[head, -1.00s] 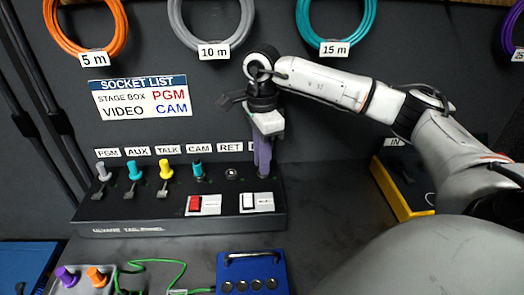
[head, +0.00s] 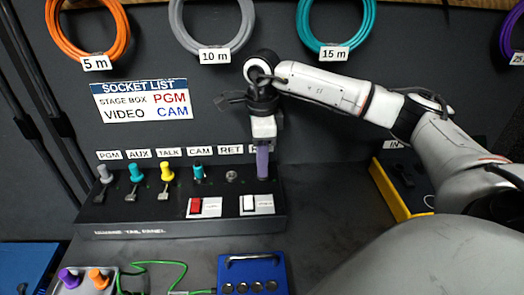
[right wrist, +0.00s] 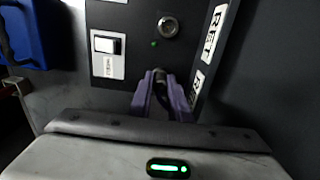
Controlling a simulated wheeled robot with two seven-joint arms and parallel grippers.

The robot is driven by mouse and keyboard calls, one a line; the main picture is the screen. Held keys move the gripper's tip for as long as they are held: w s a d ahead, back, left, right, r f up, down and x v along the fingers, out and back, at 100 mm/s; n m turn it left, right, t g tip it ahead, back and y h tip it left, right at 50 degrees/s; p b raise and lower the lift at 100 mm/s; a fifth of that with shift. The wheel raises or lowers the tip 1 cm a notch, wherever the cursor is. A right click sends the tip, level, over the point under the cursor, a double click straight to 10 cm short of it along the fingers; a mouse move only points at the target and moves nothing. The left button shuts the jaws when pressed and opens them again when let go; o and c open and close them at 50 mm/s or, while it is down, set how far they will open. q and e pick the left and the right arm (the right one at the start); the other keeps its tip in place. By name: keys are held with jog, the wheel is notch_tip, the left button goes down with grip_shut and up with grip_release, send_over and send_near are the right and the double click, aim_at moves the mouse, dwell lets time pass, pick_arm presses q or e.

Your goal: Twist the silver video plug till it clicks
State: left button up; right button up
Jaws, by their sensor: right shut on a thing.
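My right gripper (head: 262,172) reaches down at the right end of the black tail panel (head: 150,226). Its two purple fingers are shut on a dark grey thing (right wrist: 161,84), seen between them in the right wrist view. The thing is mostly hidden, so I cannot tell its full shape or how deep it sits. A grey plug (head: 104,174) stands upright at PGM. My left gripper is not in view.
Teal (head: 135,172), yellow (head: 166,171) and another teal plug (head: 198,172) stand left along the panel. A red switch (head: 196,206) and a white switch (head: 249,204) sit in front. A blue box (head: 251,272) and a yellow-edged box (head: 385,190) stand nearby.

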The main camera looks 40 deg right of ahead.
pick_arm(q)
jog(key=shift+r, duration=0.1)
pick_arm(e)
jog(key=o, duration=1)
jog(key=shift+m, duration=0.4)
